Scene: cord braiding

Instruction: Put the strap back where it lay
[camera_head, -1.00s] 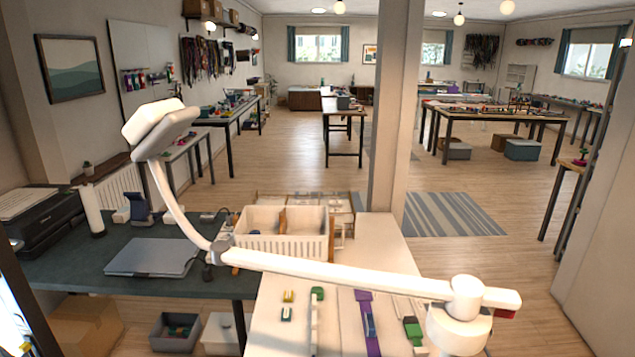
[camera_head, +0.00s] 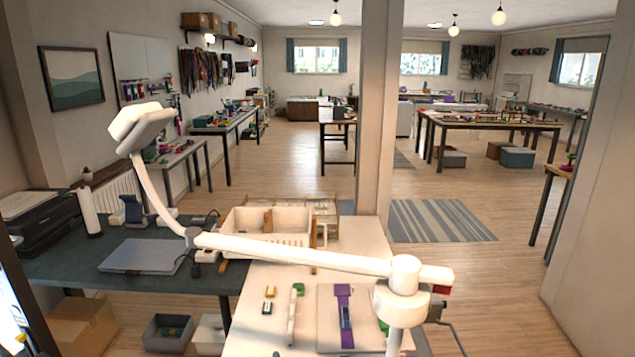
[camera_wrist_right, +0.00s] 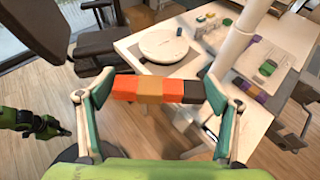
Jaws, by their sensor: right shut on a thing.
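In the right wrist view a short strap (camera_wrist_right: 150,89) in orange, brown and dark blocks spans crosswise between the fingers of my right gripper (camera_wrist_right: 154,92). The gripper is shut on it, and it is held in front of and above the edge of a light table (camera_wrist_right: 205,70). A green and dark jointed part (camera_wrist_right: 40,126) at the left of that view looks like my left gripper; its jaws are too small to read. Neither gripper shows in the head view. There a purple strap (camera_head: 345,318) lies on a pale board on the white table (camera_head: 262,335).
A white jointed lamp (camera_head: 290,255) arches over the white table. A divided white bin (camera_head: 268,228) stands at its back, and small coloured pieces lie left of the board. In the right wrist view a round white disc (camera_wrist_right: 164,46) lies on the table, with chairs at left.

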